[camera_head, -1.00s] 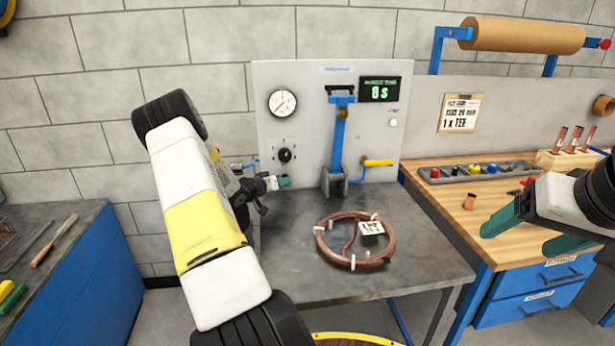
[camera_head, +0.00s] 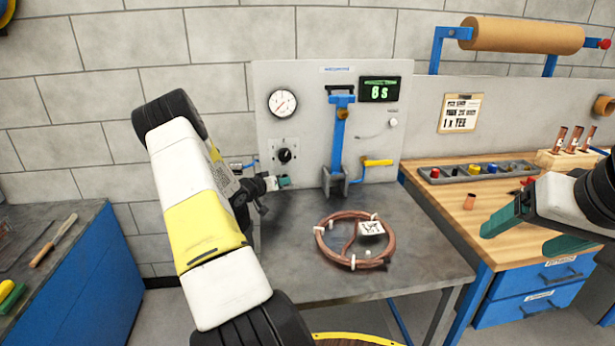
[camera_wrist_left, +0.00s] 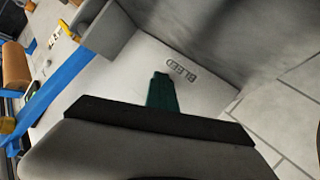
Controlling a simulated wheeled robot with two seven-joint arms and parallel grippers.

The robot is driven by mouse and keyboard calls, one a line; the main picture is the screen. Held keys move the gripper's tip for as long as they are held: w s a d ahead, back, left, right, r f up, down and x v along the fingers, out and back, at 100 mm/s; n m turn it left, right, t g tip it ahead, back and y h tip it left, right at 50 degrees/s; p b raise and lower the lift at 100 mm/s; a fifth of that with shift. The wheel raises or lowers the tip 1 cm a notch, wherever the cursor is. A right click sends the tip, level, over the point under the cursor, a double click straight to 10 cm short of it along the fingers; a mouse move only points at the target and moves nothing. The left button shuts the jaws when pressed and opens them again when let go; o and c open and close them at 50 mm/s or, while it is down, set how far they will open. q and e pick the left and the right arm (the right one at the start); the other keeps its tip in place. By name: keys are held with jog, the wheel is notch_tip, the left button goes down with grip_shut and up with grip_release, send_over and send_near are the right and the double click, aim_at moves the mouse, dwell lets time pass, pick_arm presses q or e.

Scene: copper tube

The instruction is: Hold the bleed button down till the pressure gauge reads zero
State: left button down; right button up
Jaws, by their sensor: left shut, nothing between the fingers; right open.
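My left gripper (camera_head: 282,182) is shut and empty, its green tips low at the left side of the grey panel (camera_head: 300,75). In the left wrist view its green fingertip (camera_wrist_left: 161,92) points at the pale panel beside the BLEED label (camera_wrist_left: 182,70). The bleed button itself is not visible, and I cannot tell whether the tip presses it. The round white pressure gauge (camera_head: 282,103) sits at the panel's upper left; its red needle seems to lean lower left, but the figures are too small to read. My right gripper (camera_head: 525,232) is open and empty over the wooden bench.
A green display (camera_head: 380,89) reads 8 s. A black knob (camera_head: 285,156), a blue lever (camera_head: 340,135) and a yellow handle (camera_head: 377,162) are on the panel. A copper coil (camera_head: 325,250) lies on the metal table (camera_head: 290,280). The wooden bench (camera_head: 440,200) stands right.

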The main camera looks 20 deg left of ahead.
pick_arm(q)
jog(key=shift+s, duration=0.15)
jog(key=shift+s+d, duration=0.5)
jog(key=shift+s, duration=0.15)
jog(key=shift+s, duration=0.1)
jog(key=shift+s+d, duration=0.45)
jog(key=shift+s, duration=0.25)
jog(key=shift+s+d, duration=0.4)
jog(key=shift+s, duration=0.25)
jog(key=shift+s+d, duration=0.45)
jog(key=shift+s, duration=0.25)
